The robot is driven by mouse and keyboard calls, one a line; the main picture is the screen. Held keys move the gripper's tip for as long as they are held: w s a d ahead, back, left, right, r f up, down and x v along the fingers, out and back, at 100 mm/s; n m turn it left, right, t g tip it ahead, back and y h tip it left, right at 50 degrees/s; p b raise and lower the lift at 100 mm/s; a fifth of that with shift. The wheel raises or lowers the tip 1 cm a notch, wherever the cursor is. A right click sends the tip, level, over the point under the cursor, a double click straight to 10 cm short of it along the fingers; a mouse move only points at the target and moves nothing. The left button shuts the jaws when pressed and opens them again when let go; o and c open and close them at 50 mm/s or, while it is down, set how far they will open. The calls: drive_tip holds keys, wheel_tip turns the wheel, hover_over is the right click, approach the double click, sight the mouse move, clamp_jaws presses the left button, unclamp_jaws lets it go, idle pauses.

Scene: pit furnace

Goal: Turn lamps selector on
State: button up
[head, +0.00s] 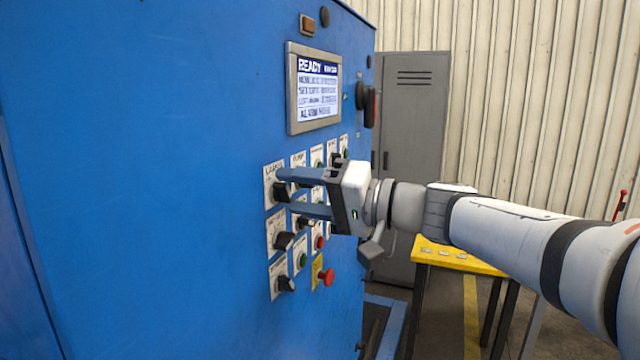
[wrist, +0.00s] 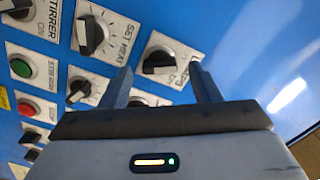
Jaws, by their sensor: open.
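The lamps selector (head: 282,192) is a black knob on a white plate at the top left of the control panel; the small lettering is only partly readable. In the wrist view, the black knob (wrist: 158,63) beyond and between my fingertips appears to be this selector; its label is mostly hidden. My gripper (head: 284,192) is open and empty, with one finger above and one below the knob in the head view. Its fingertips (wrist: 160,78) are close to the panel. I cannot tell whether they touch the knob. Which position the knob points to is unclear.
Other selectors sit close by, including the set heat knob (wrist: 92,35), a green button (wrist: 20,68) and a red mushroom button (head: 326,277). A display (head: 316,88) reading READY is above. A yellow table (head: 458,262) and grey locker (head: 415,120) stand behind.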

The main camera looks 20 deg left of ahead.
drive_tip(key=shift+a, duration=0.5)
drive_tip(key=shift+c, duration=0.3)
drive_tip(key=c, duration=0.9)
